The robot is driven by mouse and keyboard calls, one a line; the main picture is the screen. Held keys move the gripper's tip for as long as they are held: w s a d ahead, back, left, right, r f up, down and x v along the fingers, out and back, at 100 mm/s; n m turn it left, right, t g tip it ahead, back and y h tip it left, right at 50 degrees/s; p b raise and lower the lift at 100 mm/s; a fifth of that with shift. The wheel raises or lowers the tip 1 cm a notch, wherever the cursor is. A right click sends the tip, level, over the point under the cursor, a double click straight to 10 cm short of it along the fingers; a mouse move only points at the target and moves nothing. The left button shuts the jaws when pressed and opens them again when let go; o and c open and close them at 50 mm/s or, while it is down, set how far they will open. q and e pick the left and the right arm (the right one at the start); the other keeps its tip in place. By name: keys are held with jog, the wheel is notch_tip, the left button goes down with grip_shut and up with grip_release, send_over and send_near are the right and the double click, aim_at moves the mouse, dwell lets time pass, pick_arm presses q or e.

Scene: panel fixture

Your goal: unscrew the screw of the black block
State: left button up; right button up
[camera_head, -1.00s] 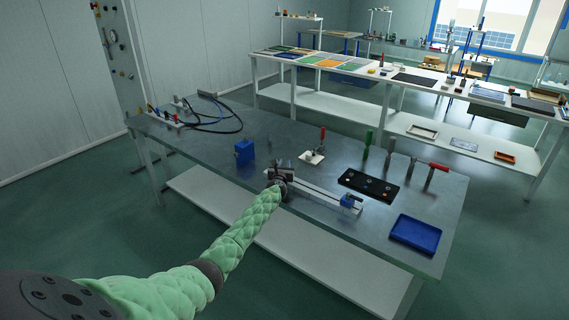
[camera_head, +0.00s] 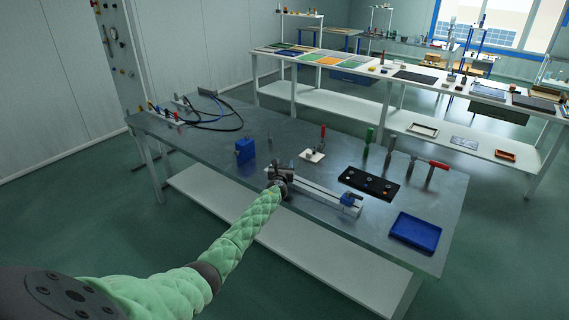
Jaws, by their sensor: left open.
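A long black block (camera_head: 358,183) lies flat on the metal table, right of centre, with several small round parts on its top. Which of these is a screw is too small to tell. My left gripper (camera_head: 280,166) is at the end of the green-sleeved arm, over the left end of a pale rail fixture (camera_head: 318,196). It is open and well to the left of the black block. The fingers are small and dark, and whether they touch anything there cannot be told. My right gripper is not in view.
A blue clamp (camera_head: 348,199) sits at the rail's right end. A blue tray (camera_head: 415,233) lies at the front right. Several upright tools, one green-handled (camera_head: 368,136), stand behind the black block. A blue box (camera_head: 245,151) and cables (camera_head: 222,127) are at the left.

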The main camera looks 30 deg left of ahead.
pick_arm(q)
jog(key=p+v, duration=0.1)
jog(key=v, duration=0.3)
jog(key=shift+s+d, duration=0.1)
jog(key=shift+s, duration=0.15)
jog(key=shift+v, duration=0.9)
jog(key=shift+s, duration=0.1)
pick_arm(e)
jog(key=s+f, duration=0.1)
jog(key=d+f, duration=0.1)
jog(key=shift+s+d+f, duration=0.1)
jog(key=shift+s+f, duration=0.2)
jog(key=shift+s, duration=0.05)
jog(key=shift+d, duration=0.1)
